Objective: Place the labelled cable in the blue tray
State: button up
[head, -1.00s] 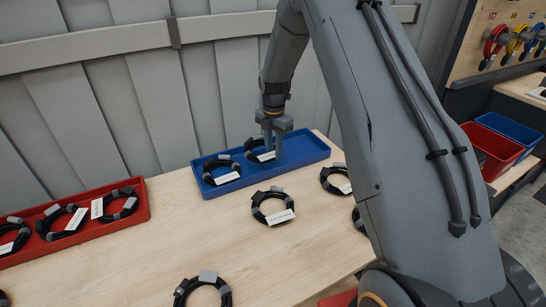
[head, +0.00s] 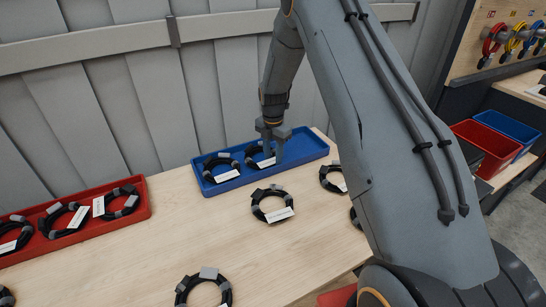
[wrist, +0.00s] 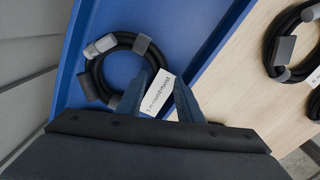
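The blue tray (head: 309,153) stands at the back of the wooden table and holds two coiled black cables with white labels. The left coil (head: 220,162) lies in the tray's left end. The right coil (head: 252,154) is under my gripper (head: 270,150), near the tray's middle. In the wrist view that coil (wrist: 92,79) rests on the tray floor, with its printed label (wrist: 158,94) showing between my fingers. My gripper (wrist: 165,76) is open, its fingers apart on either side of the label. The left finger hides part of the coil.
Several more labelled coils lie on the table, including one (head: 259,212) in front of the tray. A red tray (head: 146,207) with several coils is at the left. A grey wall stands close behind. Red (head: 487,143) and blue (head: 515,126) bins are at the right.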

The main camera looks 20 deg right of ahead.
jog(key=shift+r, duration=0.1)
notch_tip(320, 180, up, 11)
jog(key=b, duration=0.4)
jog(key=s+a+r+m, duration=0.1)
jog(key=s+m, duration=1.1)
jog(key=s, duration=0.4)
jog(key=s+a+m+t, duration=0.1)
jog(key=s+a+m, duration=0.1)
jog(key=s+m, duration=1)
jog(key=s, duration=0.3)
jog(key=shift+s+r+m, duration=0.35)
jog(key=shift+r+m, duration=0.05)
